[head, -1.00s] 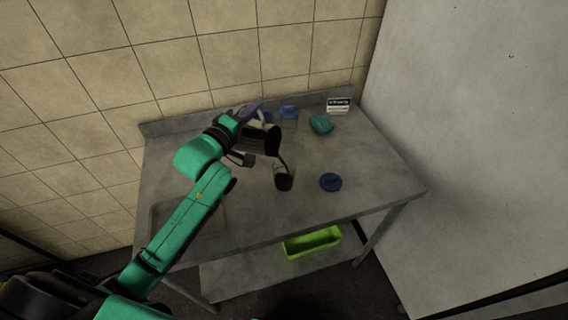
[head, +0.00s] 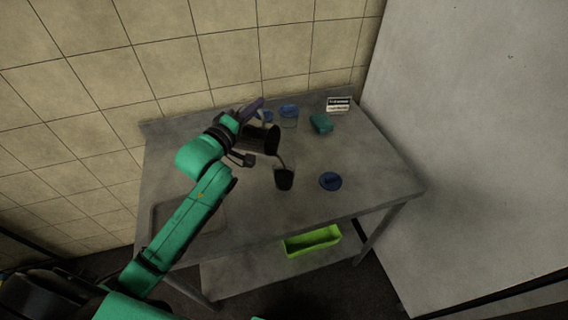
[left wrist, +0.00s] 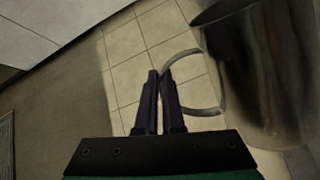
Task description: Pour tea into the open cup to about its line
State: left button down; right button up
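My left gripper (head: 252,110) is at the pitcher's handle, above the table. In the left wrist view its two fingers (left wrist: 160,88) are closed on the curved handle of a metal pitcher (left wrist: 258,75). In the head view the dark pitcher (head: 262,139) is tilted to the right. A thin brown stream runs from its lip into the open clear cup (head: 284,178), which stands upright on the table. Dark tea fills much of the cup; its line cannot be made out. My right gripper is not in view.
A metal table (head: 355,160) has a raised back edge. At the back stand a blue-lidded cup (head: 289,115), a teal item (head: 321,123) and a small labelled sign (head: 338,104). A shallow tray (head: 158,222) is at the left. A green bin (head: 313,241) sits on the lower shelf.

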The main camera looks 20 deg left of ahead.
pick_arm(q)
jog(key=shift+r, duration=0.1)
jog(key=a+b, duration=0.1)
jog(key=a+f+n+b, duration=0.1)
jog(key=a, duration=0.1)
jog(key=w+a+f+n+b, duration=0.1)
jog(key=b, duration=0.1)
jog(key=shift+a, duration=0.4)
jog(key=shift+a+r+n+p, duration=0.4)
jog(key=shift+n+p, duration=0.2)
jog(key=shift+p, duration=0.5)
jog(key=shift+w+a+f+n, duration=0.25)
jog(key=shift+a+f+n, duration=0.25)
jog(key=shift+a+n, duration=0.15)
jog(key=shift+a+f+n, duration=0.15)
jog(key=shift+f+n, duration=0.1)
jog(key=shift+n, duration=0.1)
jog(key=shift+a+f, duration=0.1)
